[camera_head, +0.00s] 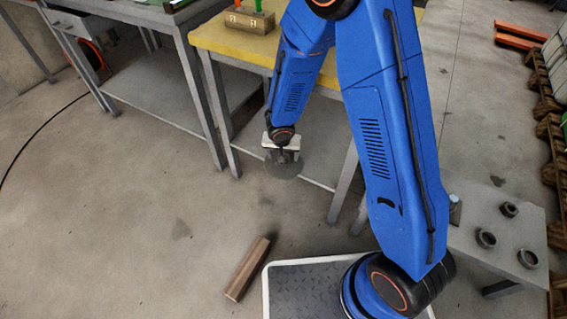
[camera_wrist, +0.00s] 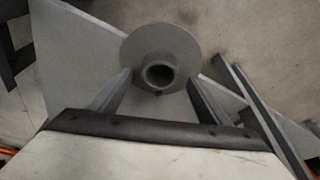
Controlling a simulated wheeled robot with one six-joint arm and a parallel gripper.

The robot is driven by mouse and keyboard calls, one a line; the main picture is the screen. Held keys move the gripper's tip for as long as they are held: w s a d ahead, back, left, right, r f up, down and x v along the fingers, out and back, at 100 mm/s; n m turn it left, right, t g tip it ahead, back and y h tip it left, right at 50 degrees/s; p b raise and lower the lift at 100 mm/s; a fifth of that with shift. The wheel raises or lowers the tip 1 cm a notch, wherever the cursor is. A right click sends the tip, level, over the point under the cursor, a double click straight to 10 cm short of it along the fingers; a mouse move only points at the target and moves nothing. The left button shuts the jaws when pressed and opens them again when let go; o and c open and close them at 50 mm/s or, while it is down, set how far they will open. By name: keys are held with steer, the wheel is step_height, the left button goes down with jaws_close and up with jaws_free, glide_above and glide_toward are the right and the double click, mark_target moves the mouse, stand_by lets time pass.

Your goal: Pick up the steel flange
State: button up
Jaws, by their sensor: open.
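The steel flange (camera_wrist: 185,47) is a round grey disc with a short hollow hub. In the wrist view it lies just ahead of my gripper (camera_wrist: 159,80), its hub close to the gap between the two parted fingers. In the head view the flange (camera_head: 284,170) shows as a dark disc directly under my gripper (camera_head: 284,155), beside the yellow-topped bench. My gripper is open. I cannot tell whether the fingers touch the flange or what bears it.
The yellow-topped bench (camera_head: 215,36) has grey legs and a low shelf close to my gripper. A wooden block (camera_head: 248,268) lies on the floor. A grey table (camera_head: 510,235) at the right holds several ring-shaped parts. The floor at left centre is clear.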

mark_target(288, 170)
steer(key=shift+x, duration=2.05)
steer(key=shift+a, duration=0.1)
jaws_close()
